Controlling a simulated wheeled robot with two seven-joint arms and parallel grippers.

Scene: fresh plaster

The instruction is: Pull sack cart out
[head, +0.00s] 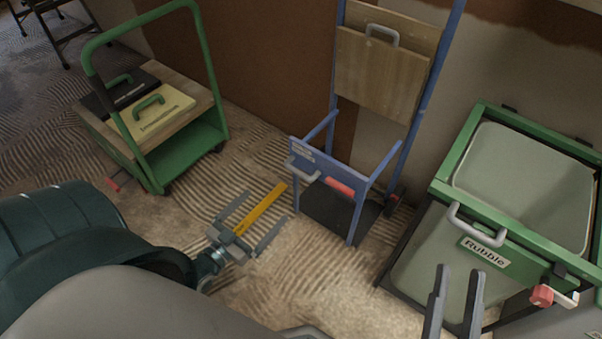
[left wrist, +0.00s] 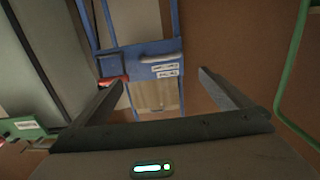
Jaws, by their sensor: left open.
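The sack cart (head: 328,214) has a blue frame with a wooden panel (head: 380,62) on its uprights and stands by the wall. Its low blue front bar carries a label, a grey handle (head: 303,173) and a red piece (head: 340,187). My left gripper (head: 265,206) is open and empty, in front and to the left of the cart, apart from it. A yellow strip shows between its fingers. In the left wrist view, the cart's labelled blue panel (left wrist: 168,70) appears beyond the spread fingers (left wrist: 162,78). My right gripper (head: 458,272) has its fingers apart at the lower right, before the rubble bin.
A green trolley (head: 190,142) with two handled cases stands at the left. A green-framed bin labelled "Rubble" (head: 430,262) stands close to the cart's right. Ridged floor (head: 300,275) lies open in front of the cart.

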